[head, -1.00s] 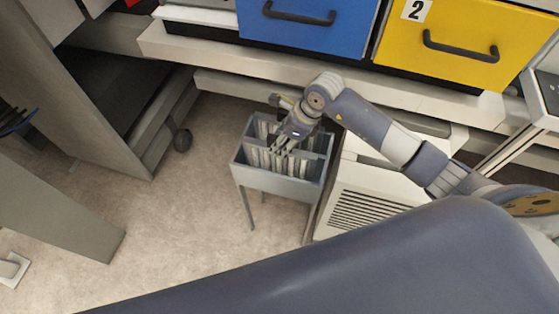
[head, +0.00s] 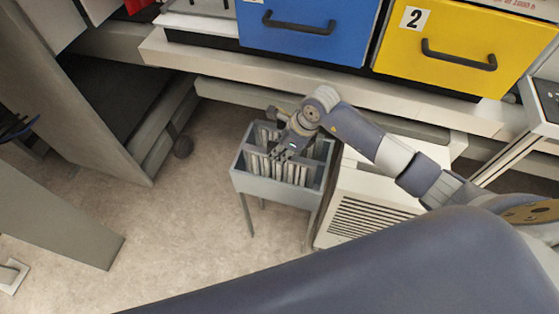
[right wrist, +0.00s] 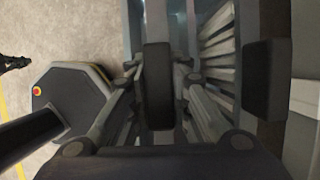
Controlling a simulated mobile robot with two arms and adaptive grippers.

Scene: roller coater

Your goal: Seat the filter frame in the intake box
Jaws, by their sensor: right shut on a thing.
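A grey bin on legs (head: 262,187) stands on the floor in the middle of the head view, with several pale upright filter frames (head: 297,173) in it. My right gripper (head: 281,156) reaches down into it, among the frames. In the right wrist view my right gripper (right wrist: 212,85) has one dark pad at centre and one at right. It is shut on a filter frame, but the grip itself is hard to make out. Slatted frames (right wrist: 218,45) show between the pads. My left gripper is not in view. I cannot tell for sure which thing is the intake box.
A white louvred box (head: 372,217) stands close to the bin's right side. Blue (head: 300,45) and yellow (head: 445,65) drawers with black handles overhang behind. Beige floor left of the bin is clear.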

